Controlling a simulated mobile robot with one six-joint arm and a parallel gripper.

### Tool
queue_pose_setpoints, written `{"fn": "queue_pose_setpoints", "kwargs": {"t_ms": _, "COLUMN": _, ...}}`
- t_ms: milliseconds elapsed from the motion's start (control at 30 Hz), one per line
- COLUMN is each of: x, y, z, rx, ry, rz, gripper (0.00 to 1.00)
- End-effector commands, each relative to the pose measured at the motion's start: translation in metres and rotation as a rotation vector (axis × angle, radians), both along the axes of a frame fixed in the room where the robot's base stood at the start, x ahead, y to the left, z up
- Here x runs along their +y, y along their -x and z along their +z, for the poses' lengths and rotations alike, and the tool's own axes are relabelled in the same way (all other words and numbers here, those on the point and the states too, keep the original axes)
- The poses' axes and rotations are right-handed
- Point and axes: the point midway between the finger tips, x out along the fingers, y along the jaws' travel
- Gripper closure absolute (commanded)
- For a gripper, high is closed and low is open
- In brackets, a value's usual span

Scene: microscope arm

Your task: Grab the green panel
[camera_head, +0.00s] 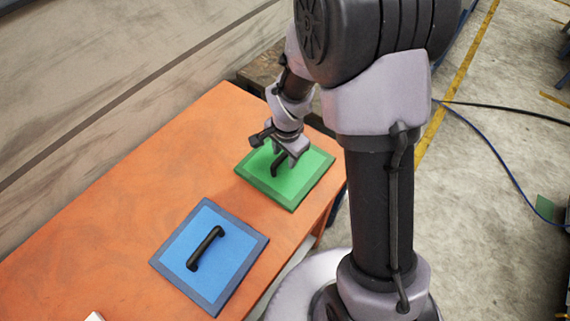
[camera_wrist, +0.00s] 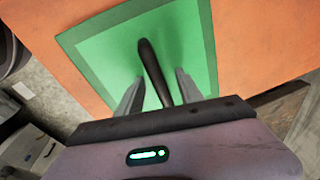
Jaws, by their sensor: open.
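The green panel (camera_head: 291,184) lies flat on the orange table, near its right end. It has a darker green border and a black bar handle (camera_head: 279,164) in its middle. My gripper (camera_head: 280,150) is above the panel with its fingers pointing down. In the wrist view the green panel (camera_wrist: 108,52) fills the upper middle, and its black handle (camera_wrist: 152,70) runs between the two grey fingers of my open gripper (camera_wrist: 159,90). I see a gap on each side of the handle. The handle's near end is hidden behind the gripper body.
A blue panel (camera_head: 222,240) with a black handle (camera_head: 206,248) lies on the orange table (camera_head: 130,190), left of the green one. A wall runs behind the table. A small white thing (camera_head: 94,316) shows at the bottom edge. The table's left part is mostly clear.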

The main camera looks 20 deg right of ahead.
Motion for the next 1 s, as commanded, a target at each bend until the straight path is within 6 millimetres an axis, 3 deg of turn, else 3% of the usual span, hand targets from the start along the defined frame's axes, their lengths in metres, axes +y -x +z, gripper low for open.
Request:
{"fn": "queue_pose_setpoints", "kwargs": {"t_ms": 633, "x": 0.0000, "y": 0.0002, "z": -0.0053, "rx": 0.000, "ry": 0.000, "rz": 0.000, "gripper": 0.56}}
{"fn": "queue_pose_setpoints", "kwargs": {"t_ms": 867, "x": 0.0001, "y": 0.0002, "z": -0.0047, "rx": 0.000, "ry": 0.000, "rz": 0.000, "gripper": 1.00}}
{"fn": "queue_pose_setpoints", "kwargs": {"t_ms": 1000, "x": 0.0000, "y": 0.0003, "z": -0.0048, "rx": 0.001, "ry": 0.000, "rz": 0.000, "gripper": 1.00}}
